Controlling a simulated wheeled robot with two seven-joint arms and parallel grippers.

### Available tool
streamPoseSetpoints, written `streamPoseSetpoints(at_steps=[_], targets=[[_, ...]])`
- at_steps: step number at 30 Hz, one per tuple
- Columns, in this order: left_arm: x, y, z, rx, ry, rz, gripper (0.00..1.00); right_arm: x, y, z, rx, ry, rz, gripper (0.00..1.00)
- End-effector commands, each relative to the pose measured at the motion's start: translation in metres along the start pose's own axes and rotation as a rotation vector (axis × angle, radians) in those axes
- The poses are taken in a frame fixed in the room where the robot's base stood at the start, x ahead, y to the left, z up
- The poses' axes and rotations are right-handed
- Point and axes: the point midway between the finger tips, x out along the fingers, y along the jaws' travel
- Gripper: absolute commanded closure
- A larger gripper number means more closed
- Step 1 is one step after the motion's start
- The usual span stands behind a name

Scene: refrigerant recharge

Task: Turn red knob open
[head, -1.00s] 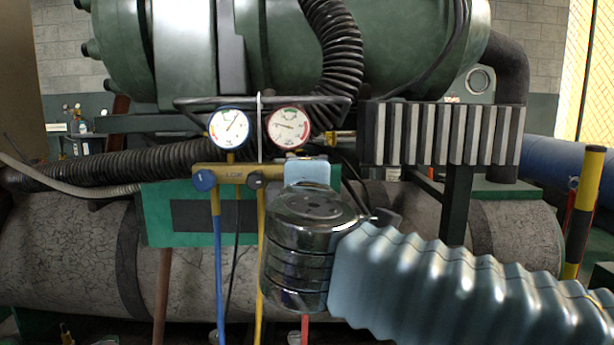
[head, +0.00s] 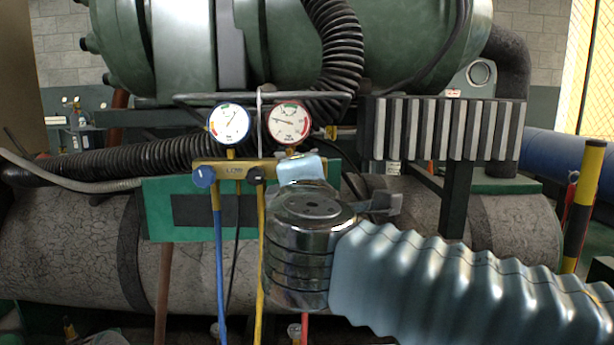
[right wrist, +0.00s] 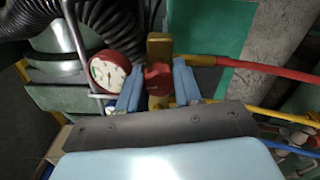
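The red knob (right wrist: 158,78) sits on the brass-coloured manifold (right wrist: 159,47) in the right wrist view. My right gripper (right wrist: 158,88) has its two blue fingers on either side of the knob, close against it, and appears shut on it. In the head view my right gripper (head: 303,170) is at the right end of the manifold (head: 232,171), tilted, and my wrist hides the red knob there. A blue knob (head: 204,177) and a black knob (head: 256,175) show on the manifold. My left gripper is not in view.
The blue-rimmed gauge (head: 230,123) and red-rimmed gauge (head: 290,122) stand just above the manifold. A blue hose (head: 220,270), a yellow hose (head: 261,260) and a red hose (right wrist: 255,68) run from it. Large pipes and a ribbed block (head: 445,130) are behind.

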Motion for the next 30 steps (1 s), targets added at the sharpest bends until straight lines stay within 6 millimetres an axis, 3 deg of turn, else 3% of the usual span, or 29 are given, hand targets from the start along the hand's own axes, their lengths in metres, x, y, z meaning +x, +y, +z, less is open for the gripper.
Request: streamPoseSetpoints(at_steps=[1,5,16,20,30], targets=[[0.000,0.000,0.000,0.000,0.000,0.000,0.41,-0.001,-0.001,-0.002,-0.001,0.005,0.000,0.59],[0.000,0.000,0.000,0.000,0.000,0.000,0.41,0.000,-0.001,-0.002,-0.001,0.003,-0.001,0.41],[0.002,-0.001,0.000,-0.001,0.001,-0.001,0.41,-0.008,-0.001,-0.001,0.000,0.001,0.001,0.41],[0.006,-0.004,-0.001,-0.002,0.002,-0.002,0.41,-0.031,-0.002,-0.001,0.000,0.003,0.002,0.41],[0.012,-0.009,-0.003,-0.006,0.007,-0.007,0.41,-0.111,-0.001,-0.001,0.000,0.004,0.002,0.41]])
